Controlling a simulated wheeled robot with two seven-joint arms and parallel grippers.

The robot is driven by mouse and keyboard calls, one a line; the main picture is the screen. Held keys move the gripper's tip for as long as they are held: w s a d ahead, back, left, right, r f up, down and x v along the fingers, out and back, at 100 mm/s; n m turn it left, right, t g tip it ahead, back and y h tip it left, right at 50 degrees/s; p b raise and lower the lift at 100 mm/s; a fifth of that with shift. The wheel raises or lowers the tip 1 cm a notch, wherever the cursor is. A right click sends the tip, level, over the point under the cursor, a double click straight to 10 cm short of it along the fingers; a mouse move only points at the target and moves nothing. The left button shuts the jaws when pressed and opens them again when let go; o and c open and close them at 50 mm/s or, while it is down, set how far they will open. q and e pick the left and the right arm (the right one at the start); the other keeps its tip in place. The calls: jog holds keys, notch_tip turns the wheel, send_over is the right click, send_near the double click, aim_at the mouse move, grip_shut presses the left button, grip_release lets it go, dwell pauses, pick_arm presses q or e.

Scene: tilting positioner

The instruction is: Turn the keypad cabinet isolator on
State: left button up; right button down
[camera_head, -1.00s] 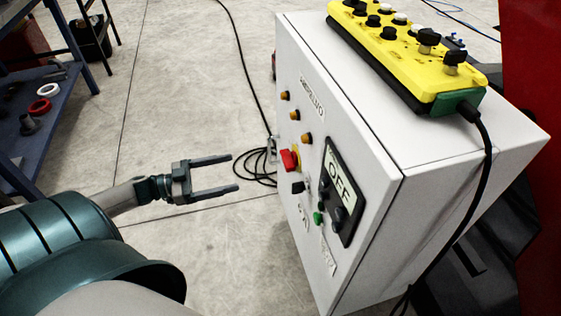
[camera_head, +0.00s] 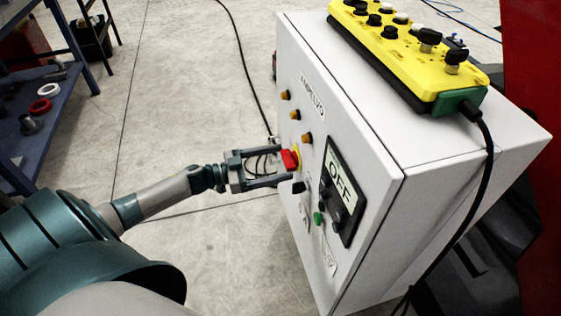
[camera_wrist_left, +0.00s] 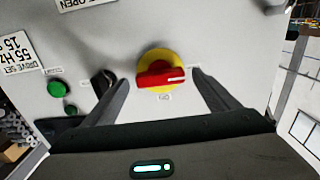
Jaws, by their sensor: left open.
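The keypad cabinet (camera_head: 345,100) is a white box at the right of the head view. Its isolator (camera_head: 289,159) is a red handle on a yellow disc on the front face. In the left wrist view the red handle (camera_wrist_left: 161,77) lies roughly crosswise, with a white mark at its right end. My left gripper (camera_head: 281,165) is open, its fingertips at the cabinet face. In the wrist view its fingers (camera_wrist_left: 160,80) stand on either side of the isolator, apart from the handle. My right gripper is not in view.
A blue shelf (camera_head: 50,110) stands at left.

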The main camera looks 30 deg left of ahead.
pick_arm(q)
jog(key=shift+w+d, duration=0.45)
jog(key=shift+w, duration=0.15)
jog(key=c, duration=1.1)
jog(key=shift+o, duration=0.2)
